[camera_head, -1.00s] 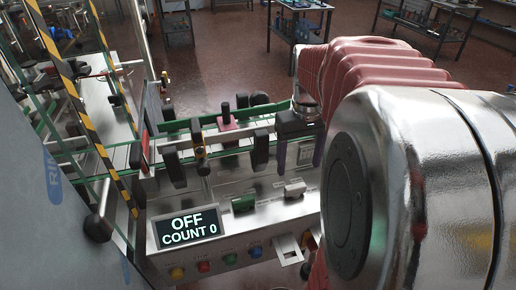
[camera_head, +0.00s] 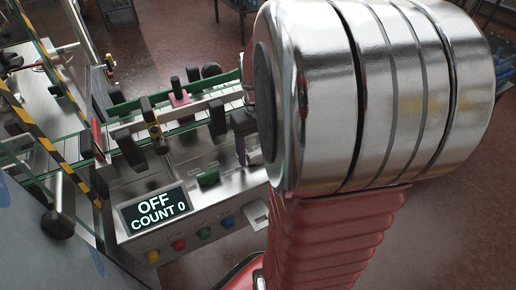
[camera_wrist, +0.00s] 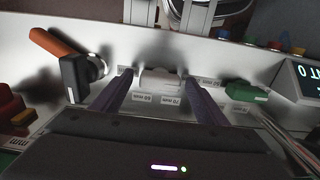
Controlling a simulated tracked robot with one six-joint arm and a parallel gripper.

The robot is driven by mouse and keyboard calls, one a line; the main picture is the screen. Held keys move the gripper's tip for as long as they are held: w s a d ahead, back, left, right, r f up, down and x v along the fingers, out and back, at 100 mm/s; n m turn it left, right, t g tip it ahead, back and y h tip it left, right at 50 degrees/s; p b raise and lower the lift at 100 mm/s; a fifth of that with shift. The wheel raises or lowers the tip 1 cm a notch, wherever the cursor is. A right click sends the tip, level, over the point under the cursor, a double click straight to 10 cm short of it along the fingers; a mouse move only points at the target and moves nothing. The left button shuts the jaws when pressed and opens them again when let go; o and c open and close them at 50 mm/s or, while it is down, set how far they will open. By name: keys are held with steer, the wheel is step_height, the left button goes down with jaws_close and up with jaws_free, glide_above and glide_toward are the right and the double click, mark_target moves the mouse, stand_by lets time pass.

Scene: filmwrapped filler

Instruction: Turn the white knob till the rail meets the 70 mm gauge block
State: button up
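My gripper (camera_wrist: 162,84) is open in the wrist view, its two purple fingers apart. A pale white piece (camera_wrist: 160,76) lies between the fingertips, with no clear grip on it; I cannot tell whether it is the knob or a gauge block. Labels reading 60 mm and 70 mm (camera_wrist: 178,101) are in front of it. In the head view a purple finger (camera_head: 241,150) shows above the machine's panel; my arm hides the rest. Metal rails (camera_head: 185,110) run across the machine.
A display (camera_head: 155,208) reads OFF, COUNT 0. Coloured buttons (camera_head: 204,233) line the panel front. Black-and-yellow striped posts (camera_head: 45,135) stand at the left.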

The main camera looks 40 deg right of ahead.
steer(key=c, duration=0.9)
steer(key=shift+d, duration=0.3)
steer(key=shift+c, duration=0.4)
steer(key=shift+a, duration=0.2)
steer(key=shift+m, duration=0.4)
steer(key=m, duration=1)
steer(key=o, duration=1)
